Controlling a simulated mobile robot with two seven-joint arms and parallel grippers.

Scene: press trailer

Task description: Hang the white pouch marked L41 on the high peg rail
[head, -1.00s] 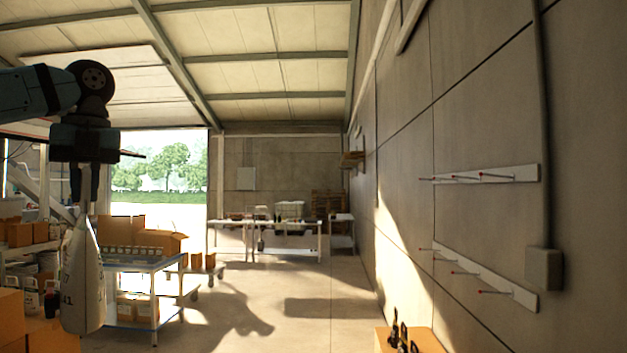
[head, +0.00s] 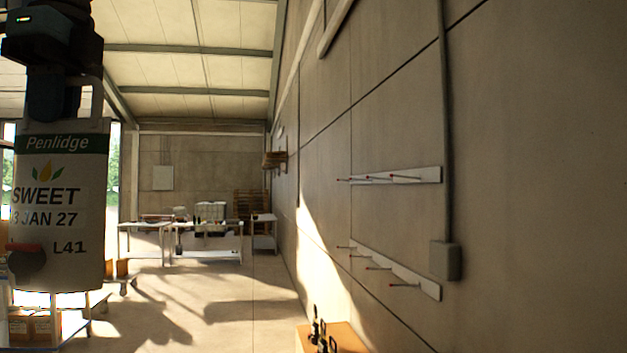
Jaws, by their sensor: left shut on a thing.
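The white pouch (head: 75,220) hangs upright at the left of the head view, its face toward me. It has a green band reading Penlidge, the word SWEET, a date and L41. My left gripper (head: 62,100) is above it, shut on its top handle loop. The high peg rail (head: 415,175) is a white strip with red-tipped pegs on the right wall, well to the right of the pouch and apart from it. Its pegs look empty. My right gripper is not in view.
A lower peg rail (head: 425,287) sits below the high one, also bare. A grey box (head: 445,261) with a conduit is on the wall beside the rails. An orange-topped stand (head: 345,338) with dark bottles stands below. Tables (head: 215,226) are at the back.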

